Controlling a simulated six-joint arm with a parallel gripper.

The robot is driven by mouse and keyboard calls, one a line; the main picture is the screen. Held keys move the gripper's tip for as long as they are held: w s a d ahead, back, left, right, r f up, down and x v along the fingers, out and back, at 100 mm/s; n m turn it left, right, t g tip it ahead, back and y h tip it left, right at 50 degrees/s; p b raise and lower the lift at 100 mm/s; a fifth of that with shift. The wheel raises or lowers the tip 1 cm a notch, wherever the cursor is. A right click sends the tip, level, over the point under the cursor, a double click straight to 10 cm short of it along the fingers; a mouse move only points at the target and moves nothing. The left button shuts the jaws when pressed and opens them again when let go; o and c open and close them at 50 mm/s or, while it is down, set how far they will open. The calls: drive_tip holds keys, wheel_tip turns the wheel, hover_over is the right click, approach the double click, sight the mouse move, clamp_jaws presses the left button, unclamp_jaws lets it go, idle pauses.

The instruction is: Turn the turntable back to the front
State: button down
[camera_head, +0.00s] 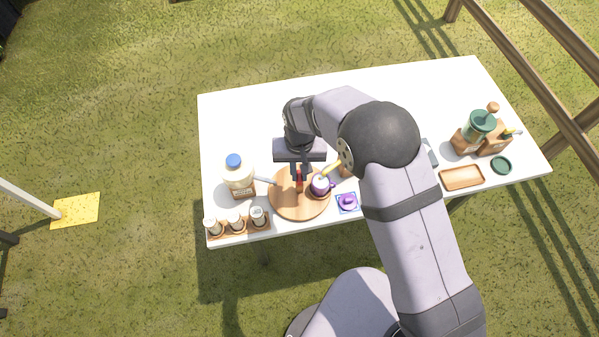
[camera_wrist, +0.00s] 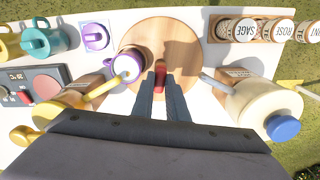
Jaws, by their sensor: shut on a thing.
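The turntable (camera_head: 290,207) is a round wooden disc near the front edge of the white table; it also shows in the wrist view (camera_wrist: 182,38). A purple-handled white cup (camera_head: 320,184) stands on its right side in the head view and shows in the wrist view (camera_wrist: 127,66). My gripper (camera_head: 299,178) points down over the disc. In the wrist view my gripper (camera_wrist: 160,84) has its fingers closed around a small red upright piece (camera_wrist: 161,74), apparently a peg on the disc. Its lower part is hidden.
A jar with a blue lid (camera_head: 235,163) stands left of the disc, its spout pointing towards it. Labelled spice jars (camera_head: 236,220) stand front left. A yellow spout (camera_wrist: 98,88) reaches towards the cup. The table's back is clear.

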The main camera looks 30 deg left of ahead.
drive_tip(key=shift+m+b, duration=0.85)
drive_tip(key=shift+m, duration=1.05)
drive_tip(key=shift+m+b, duration=0.65)
drive_tip(key=shift+m, duration=1.25)
drive_tip(key=shift+m+b, duration=0.55)
drive_tip(key=shift+m, duration=3.15)
drive_tip(key=shift+a+r+m+b, duration=0.1)
drive_tip(key=shift+m+b, duration=0.2)
drive_tip(key=shift+m, duration=0.1)
drive_tip(key=c, duration=1.7)
unclamp_jaws()
drive_tip(key=shift+c, duration=0.2)
